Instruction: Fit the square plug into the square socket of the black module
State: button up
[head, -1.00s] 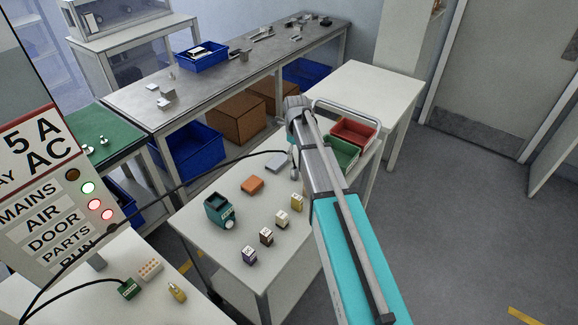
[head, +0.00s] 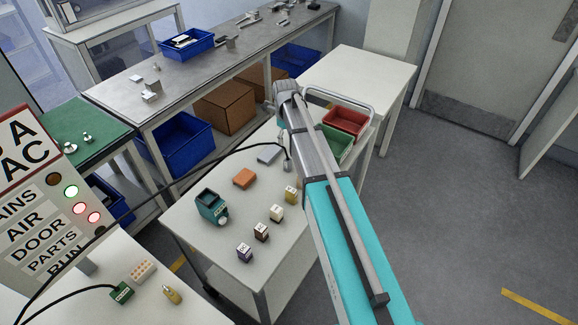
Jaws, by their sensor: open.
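A teal device with a dark top opening (head: 211,206) stands on the white cart; I cannot tell whether it is the black module. Small blocks with pale marked tops stand to its right: purple (head: 244,252), brown (head: 261,232), cream (head: 276,213) and yellow (head: 291,194). I cannot tell whether any is the square plug, and no square socket can be made out. My arm reaches over the cart's right side.
An orange block (head: 245,178) and a grey block (head: 269,153) lie at the cart's back. A black cable (head: 200,163) crosses above the cart. Green (head: 337,146) and red (head: 346,121) bins stand behind my arm. A green connector (head: 121,292) lies on the front-left table. Floor at right is clear.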

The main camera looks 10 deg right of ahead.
aim_at(288, 159)
jog(key=shift+f+b, duration=3.8)
jog(key=shift+f, duration=0.2)
jog(key=shift+f, duration=0.1)
jog(key=f+b, duration=0.5)
jog(key=shift+d, duration=0.3)
grip_shut()
